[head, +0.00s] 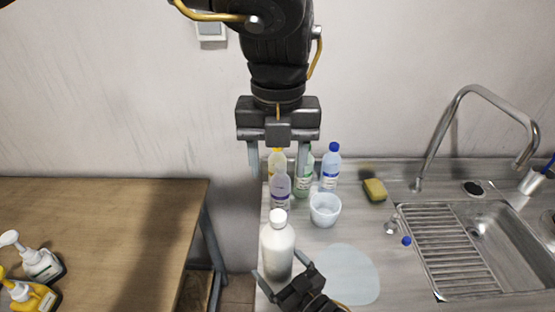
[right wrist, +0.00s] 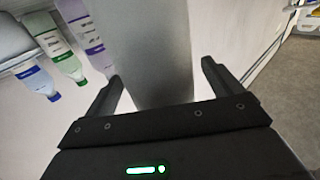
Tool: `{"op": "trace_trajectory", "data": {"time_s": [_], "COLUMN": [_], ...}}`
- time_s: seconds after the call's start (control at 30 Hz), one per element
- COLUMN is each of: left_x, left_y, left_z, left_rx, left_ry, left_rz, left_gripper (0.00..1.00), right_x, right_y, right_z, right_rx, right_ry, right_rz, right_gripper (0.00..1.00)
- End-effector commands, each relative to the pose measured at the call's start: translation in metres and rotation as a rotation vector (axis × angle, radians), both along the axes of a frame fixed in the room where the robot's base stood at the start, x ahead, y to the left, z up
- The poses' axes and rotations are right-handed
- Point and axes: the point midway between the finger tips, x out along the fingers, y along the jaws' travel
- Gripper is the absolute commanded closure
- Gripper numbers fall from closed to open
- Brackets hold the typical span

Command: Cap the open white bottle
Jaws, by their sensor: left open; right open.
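A white bottle (head: 277,250) stands upright near the counter's left edge. Its narrow top is white; I cannot tell whether that is a cap or a bare neck. My right gripper (head: 282,272) is open low at this bottle, a finger on either side. In the right wrist view the bottle (right wrist: 150,50) rises between the open fingers (right wrist: 161,85); contact cannot be told. My left gripper (head: 278,158) is open and empty, pointing down in front of the wall, above the bottles.
Behind stand a purple bottle (head: 281,190), a green bottle (head: 303,180), a blue-capped bottle (head: 330,168) and a yellow one, partly hidden. A white cup (head: 325,210), a sponge (head: 375,190) and a sink (head: 500,240) with tall faucet are right. A wooden table (head: 110,220) holds pump bottles.

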Motion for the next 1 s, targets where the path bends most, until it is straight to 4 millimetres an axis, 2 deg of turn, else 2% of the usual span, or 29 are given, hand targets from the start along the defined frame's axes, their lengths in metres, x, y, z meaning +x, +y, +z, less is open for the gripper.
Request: {"op": "trace_trajectory", "data": {"time_s": [0.17,0.27,0.7,1.0], "left_x": [0.000,0.000,0.000,0.000], "left_y": [0.000,0.000,0.000,0.000], "left_z": [-0.002,-0.007,-0.031,-0.034], "left_rx": [0.000,0.000,0.000,0.000], "left_ry": [0.000,0.000,0.000,0.000], "left_rz": [0.000,0.000,0.000,0.000], "left_gripper": [0.45,0.45,0.45,0.45], "right_x": [-0.003,-0.011,-0.072,-0.084], "right_y": [-0.002,-0.009,-0.058,-0.068], "right_z": [-0.001,-0.003,-0.003,0.000], "right_rx": [-0.001,0.000,0.000,0.000], "right_ry": [0.001,0.001,0.002,0.000], "right_rz": [0.000,0.000,0.000,0.000], "right_gripper": [0.08,0.08,0.08,0.08]}}
